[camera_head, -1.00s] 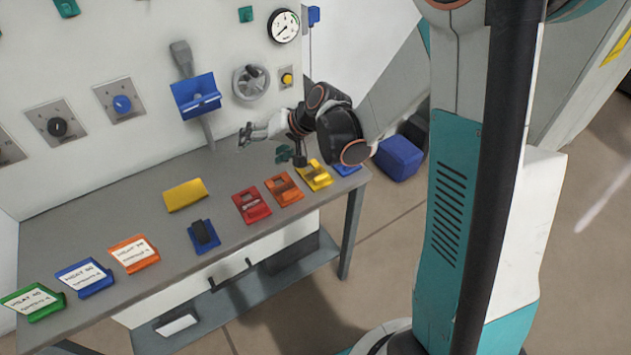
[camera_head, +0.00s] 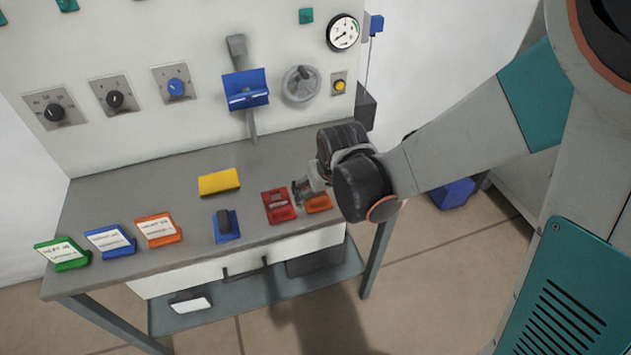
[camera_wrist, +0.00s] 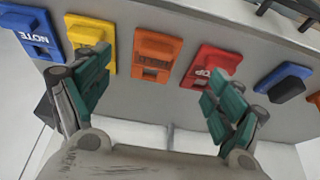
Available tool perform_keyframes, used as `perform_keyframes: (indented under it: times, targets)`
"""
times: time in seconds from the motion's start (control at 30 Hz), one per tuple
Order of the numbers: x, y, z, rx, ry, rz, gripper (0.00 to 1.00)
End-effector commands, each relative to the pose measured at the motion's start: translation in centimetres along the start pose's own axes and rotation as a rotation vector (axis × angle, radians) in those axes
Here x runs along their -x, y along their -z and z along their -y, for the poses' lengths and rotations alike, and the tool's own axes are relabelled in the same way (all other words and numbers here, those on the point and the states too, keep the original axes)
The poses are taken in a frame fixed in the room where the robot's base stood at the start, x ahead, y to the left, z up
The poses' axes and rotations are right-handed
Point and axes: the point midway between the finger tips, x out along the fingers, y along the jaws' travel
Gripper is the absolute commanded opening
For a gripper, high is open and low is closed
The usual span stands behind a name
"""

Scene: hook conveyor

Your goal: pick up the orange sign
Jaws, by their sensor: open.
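An orange sign (camera_head: 318,202) lies on the bench near its right end, partly covered by my arm in the head view. In the wrist view the orange sign (camera_wrist: 156,58) lies flat between a yellow and a red sign. My gripper (camera_wrist: 158,80) is open and empty, its two fingers spread to either side of it in that picture. In the head view my gripper (camera_head: 301,190) is over the red and orange signs. A second orange piece, a tilted stand with a white label (camera_head: 158,230), is at the bench's left front.
A red sign (camera_wrist: 210,66) and a yellow sign (camera_wrist: 91,38) flank the orange one closely. A blue NOTE sign (camera_wrist: 32,31) and a blue piece with a black top (camera_wrist: 287,84) lie further out. The panel with dials (camera_head: 115,98) rises behind the bench (camera_head: 120,192).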

Motion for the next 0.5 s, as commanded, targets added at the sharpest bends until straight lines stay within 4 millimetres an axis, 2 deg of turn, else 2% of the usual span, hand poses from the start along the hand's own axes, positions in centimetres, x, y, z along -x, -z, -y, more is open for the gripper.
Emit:
perform_keyframes:
  times: [0.03,0.13,0.5]
  targets:
    - [-1.2,-0.2,0.0,0.000,0.000,0.000,0.87]
    - [-2.4,-0.1,0.0,0.000,0.000,0.000,0.87]
    - [-4.2,0.0,-0.2,-0.001,0.000,0.000,0.87]
